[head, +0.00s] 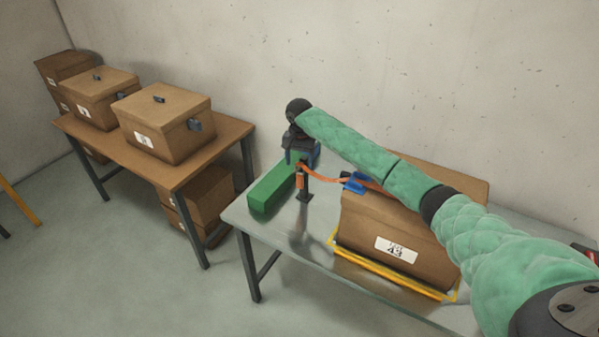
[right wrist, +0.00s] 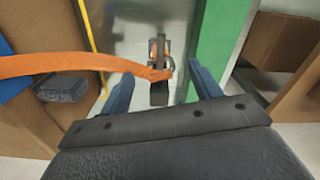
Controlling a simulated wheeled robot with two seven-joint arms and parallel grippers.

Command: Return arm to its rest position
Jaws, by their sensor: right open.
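My right arm reaches in from the right in the head view, over the metal table (head: 228,213). Its gripper (head: 301,160) is over the table's far left part, pointing down. In the right wrist view the two blue fingers of the right gripper (right wrist: 162,84) are spread apart with nothing held between them. An orange and black tool on a dark stand (head: 304,188) is just below the gripper; it also shows between and beyond the fingers in the right wrist view (right wrist: 158,72). My left gripper is not in view.
A cardboard box (head: 362,222) with its lid raised stands in a yellow frame (head: 385,281) under my forearm. An orange strap (head: 323,178) runs from the tool toward a blue part on the box. A green block (head: 271,188) lies left of the tool. A wooden table (head: 120,158) with boxes is at left.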

